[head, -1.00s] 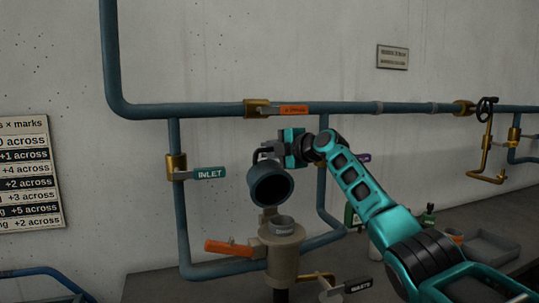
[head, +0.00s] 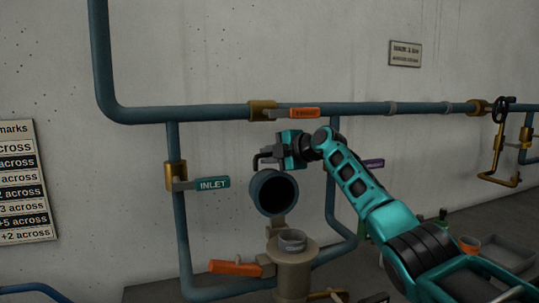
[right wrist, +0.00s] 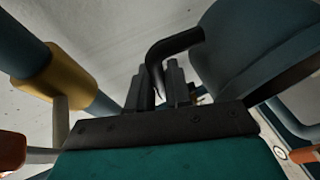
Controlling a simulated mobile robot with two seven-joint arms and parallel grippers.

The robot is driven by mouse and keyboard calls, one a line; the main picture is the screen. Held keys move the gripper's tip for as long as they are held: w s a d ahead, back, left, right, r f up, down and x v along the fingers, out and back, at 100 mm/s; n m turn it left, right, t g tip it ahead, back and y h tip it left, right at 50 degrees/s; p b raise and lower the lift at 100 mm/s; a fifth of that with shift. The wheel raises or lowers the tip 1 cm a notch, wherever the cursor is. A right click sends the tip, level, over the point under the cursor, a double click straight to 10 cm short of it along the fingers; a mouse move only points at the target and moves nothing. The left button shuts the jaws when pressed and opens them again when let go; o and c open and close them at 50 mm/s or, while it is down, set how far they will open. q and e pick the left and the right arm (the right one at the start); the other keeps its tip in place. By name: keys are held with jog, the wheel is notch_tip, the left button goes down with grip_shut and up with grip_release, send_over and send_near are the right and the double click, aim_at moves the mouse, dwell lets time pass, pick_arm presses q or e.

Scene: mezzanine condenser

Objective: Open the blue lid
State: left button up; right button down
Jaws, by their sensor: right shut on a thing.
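The blue lid (head: 273,192) is a dark blue, hollow cup shape above a beige vessel (head: 292,272). It is swung up on a hinge arm, its open mouth facing me, apart from the vessel's grey round opening (head: 292,240). My right gripper (head: 266,159) is shut on the lid's dark bent handle at the top. In the right wrist view, the handle (right wrist: 178,42) runs down between the fingers (right wrist: 162,88), and the lid (right wrist: 250,45) fills the upper right. The left gripper is not in view.
The INLET lever (head: 211,184) is left of the lid. An orange lever (head: 235,267) sticks out left of the vessel, and another (head: 305,113) is on the pipe above. Blue pipes surround the vessel. A grey tray (head: 507,252) is at right.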

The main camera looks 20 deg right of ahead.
jog(key=c, duration=1.4)
grip_release()
jog(key=shift+s, duration=0.15)
jog(key=shift+s+d+r, duration=0.15)
jog(key=shift+s+d, duration=0.25)
jog(key=shift+s, duration=0.1)
jog(key=b+v, duration=0.2)
jog(key=v, duration=0.9)
jog(key=shift+s+r, duration=0.15)
jog(key=shift+s, duration=0.05)
